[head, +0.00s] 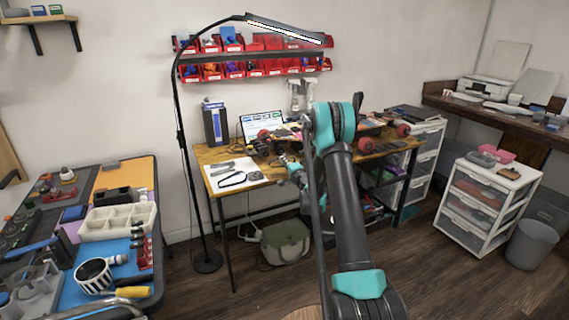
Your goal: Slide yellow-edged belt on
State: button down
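A dark loop that looks like a belt (232,180) lies on a white sheet (256,178) at the left front of the wooden workbench. A yellow edge on it is too small to make out. A board with red wheels (365,145) lies on the bench, largely hidden behind my arm. My arm rises across the middle of the view and bends down toward the bench. My gripper (284,160) is small and partly hidden near the bench's front edge, right of the dark loop. Its fingers are too small to read.
An open laptop (262,124) and a dark box (215,124) stand at the bench's back. A black floor lamp (181,150) stands at its left. A cluttered table (140,170) is at left, a white drawer cart (488,205) at right. Wooden floor between is partly clear.

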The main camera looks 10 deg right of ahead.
jog(key=shift+x, duration=2.1)
jog(key=shift+w+a, duration=0.1)
jog(key=shift+x, duration=2.1)
jog(key=shift+w+a, duration=0.1)
jog(key=shift+x, duration=1.25)
jog(key=shift+w, duration=0.1)
jog(key=c, duration=2.2)
grip_release()
jog(key=o, duration=0.6)
jog(key=shift+c, duration=0.2)
jog(key=shift+c, duration=1.4)
